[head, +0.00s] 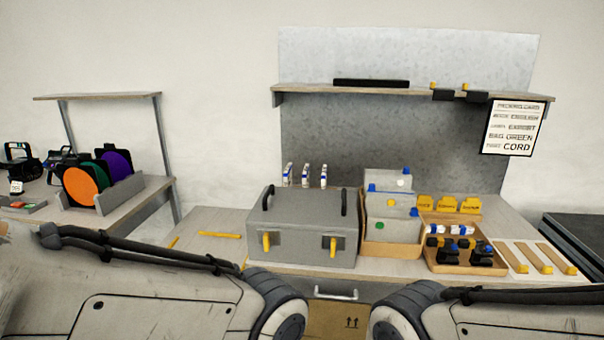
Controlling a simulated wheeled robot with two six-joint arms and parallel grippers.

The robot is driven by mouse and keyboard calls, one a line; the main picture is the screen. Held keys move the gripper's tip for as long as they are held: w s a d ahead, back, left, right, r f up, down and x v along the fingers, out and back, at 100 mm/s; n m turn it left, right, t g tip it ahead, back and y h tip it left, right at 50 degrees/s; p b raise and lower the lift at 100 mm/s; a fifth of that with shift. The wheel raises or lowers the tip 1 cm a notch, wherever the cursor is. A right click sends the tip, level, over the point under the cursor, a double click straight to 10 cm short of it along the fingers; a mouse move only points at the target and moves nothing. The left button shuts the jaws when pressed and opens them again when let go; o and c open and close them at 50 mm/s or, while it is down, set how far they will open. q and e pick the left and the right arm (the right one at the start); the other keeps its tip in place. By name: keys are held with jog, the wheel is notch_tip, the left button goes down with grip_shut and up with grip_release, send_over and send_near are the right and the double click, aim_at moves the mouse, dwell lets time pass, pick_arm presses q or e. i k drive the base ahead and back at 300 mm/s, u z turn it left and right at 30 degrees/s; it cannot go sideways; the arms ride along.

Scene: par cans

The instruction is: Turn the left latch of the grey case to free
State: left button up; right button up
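The grey case (300,218) stands closed on the workbench, left of the picture's middle. Its left latch (266,243) is a yellow handle on the front face, standing roughly upright. Its right latch (333,246) is also yellow and upright, against a darker plate. Black handles stand on the lid, one at the left (268,198) and one at the right (344,202). My two arms cross the bottom of the view, below the case. Neither gripper is in view, and nothing of mine is seen touching the case.
Grey dividers in a wooden tray (375,249) stand right of the case. Farther right is a tray of black parts (428,265). White bottles (305,176) stand behind the case. A shelf (405,91) hangs above.

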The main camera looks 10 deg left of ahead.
aim_at(266, 237)
jog(key=u, duration=0.75)
jog(key=i, duration=1.15)
jog(key=z, duration=0.15)
